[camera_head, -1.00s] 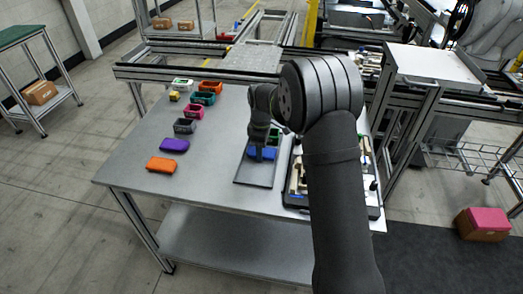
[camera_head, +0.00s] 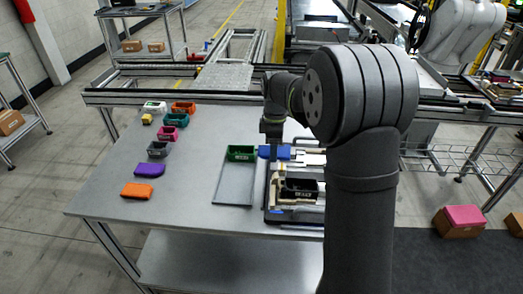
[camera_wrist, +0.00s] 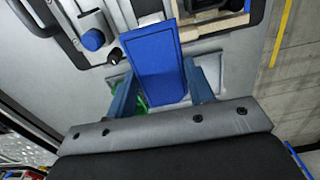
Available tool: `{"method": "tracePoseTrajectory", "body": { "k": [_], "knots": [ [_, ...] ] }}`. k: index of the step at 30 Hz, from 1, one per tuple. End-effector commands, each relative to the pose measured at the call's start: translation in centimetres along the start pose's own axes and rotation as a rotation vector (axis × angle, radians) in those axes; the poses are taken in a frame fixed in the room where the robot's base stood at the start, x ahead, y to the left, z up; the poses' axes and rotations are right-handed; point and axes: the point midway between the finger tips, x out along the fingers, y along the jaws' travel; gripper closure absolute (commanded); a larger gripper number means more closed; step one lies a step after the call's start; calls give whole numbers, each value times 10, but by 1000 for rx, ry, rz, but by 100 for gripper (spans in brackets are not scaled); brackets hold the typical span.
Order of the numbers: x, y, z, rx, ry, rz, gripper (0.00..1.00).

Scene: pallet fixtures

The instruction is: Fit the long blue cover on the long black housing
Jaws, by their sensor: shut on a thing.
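My gripper (camera_head: 273,143) is shut on the long blue cover (camera_head: 280,152). It holds the cover near the far left edge of the pallet; the height above it is hard to judge. In the wrist view the blue cover (camera_wrist: 156,68) sticks out lengthwise between the two fingers of my gripper (camera_wrist: 160,88). The long black housing (camera_head: 300,190) sits open side up in the pallet fixture (camera_head: 285,215), nearer the camera and a little right of the cover. The far part of the pallet is partly hidden by my arm.
A grey tray (camera_head: 233,184) left of the pallet has a green housing (camera_head: 241,153) at its far end. Orange (camera_head: 137,190) and purple (camera_head: 149,170) covers and several coloured housings line the table's left side. The table between them and the tray is clear.

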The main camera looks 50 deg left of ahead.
Motion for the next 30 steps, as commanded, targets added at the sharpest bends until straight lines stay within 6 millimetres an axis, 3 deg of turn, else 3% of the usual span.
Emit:
{"method": "tracePoseTrajectory", "body": {
  "k": [6,12,20,30],
  "knots": [
    [-21,-32,46,-1,1,3,74],
    [-32,-62,78,-8,0,3,74],
    [-30,-75,89,-13,0,1,74],
    [0,-75,89,-13,0,-1,74]
  ]
}}
